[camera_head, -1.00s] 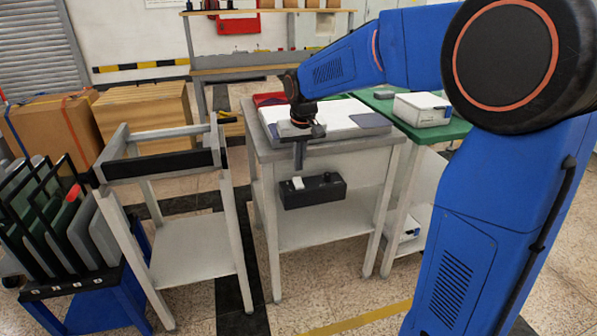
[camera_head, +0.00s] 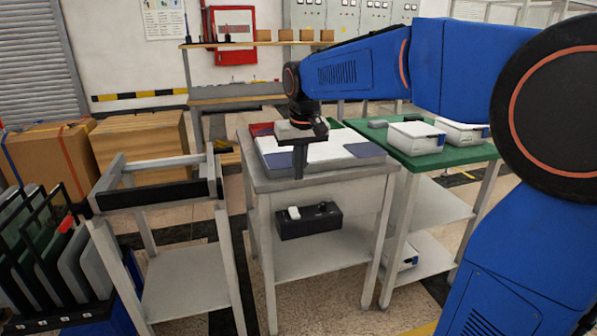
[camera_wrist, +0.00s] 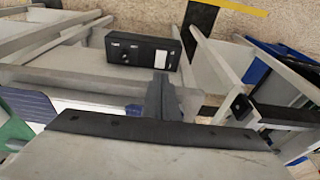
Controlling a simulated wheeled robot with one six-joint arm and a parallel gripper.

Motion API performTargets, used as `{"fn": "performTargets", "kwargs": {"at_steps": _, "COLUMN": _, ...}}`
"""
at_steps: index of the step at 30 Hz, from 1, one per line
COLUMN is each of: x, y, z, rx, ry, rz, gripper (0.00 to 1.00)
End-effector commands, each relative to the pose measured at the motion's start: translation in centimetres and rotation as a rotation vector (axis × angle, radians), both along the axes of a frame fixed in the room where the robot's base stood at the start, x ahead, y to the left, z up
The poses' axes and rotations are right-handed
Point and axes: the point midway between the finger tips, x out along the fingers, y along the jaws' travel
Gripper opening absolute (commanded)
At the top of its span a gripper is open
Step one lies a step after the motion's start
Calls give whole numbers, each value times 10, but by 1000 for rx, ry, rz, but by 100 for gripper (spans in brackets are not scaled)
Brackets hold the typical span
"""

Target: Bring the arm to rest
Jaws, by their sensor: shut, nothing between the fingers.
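My blue arm reaches in from the right in the head view. My gripper (camera_head: 299,172) points down at the front edge of the middle grey table (camera_head: 345,182), shut and empty. In the wrist view the gripper's dark fingers (camera_wrist: 162,98) are together, with nothing seen between them.
A green-topped table (camera_head: 470,156) with white-and-blue boxes (camera_head: 411,138) stands to the right. An empty grey frame stand (camera_head: 160,169) is at the left, beside a rack of dark panels (camera_head: 60,250). Cardboard boxes (camera_head: 143,147) stand behind. A wall bench (camera_head: 236,90) is at the back.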

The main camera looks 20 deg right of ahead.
Motion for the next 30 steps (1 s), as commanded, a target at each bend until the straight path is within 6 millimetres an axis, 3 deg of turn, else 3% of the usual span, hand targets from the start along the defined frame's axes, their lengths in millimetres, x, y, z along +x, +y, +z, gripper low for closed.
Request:
{"fn": "performTargets", "kwargs": {"at_steps": 4, "x": -5, "y": -2, "z": 0, "rx": 0, "ry": -3, "rz": 0, "gripper": 0}}
{"fn": "performTargets", "kwargs": {"at_steps": 8, "x": -29, "y": -9, "z": 1, "rx": 2, "ry": -16, "rz": -2, "gripper": 0}}
{"fn": "performTargets", "kwargs": {"at_steps": 20, "x": -152, "y": -40, "z": -19, "rx": 8, "ry": -88, "rz": 2, "gripper": 0}}
{"fn": "performTargets", "kwargs": {"at_steps": 30, "x": -250, "y": -57, "z": -64, "rx": 5, "ry": -151, "rz": 2, "gripper": 0}}
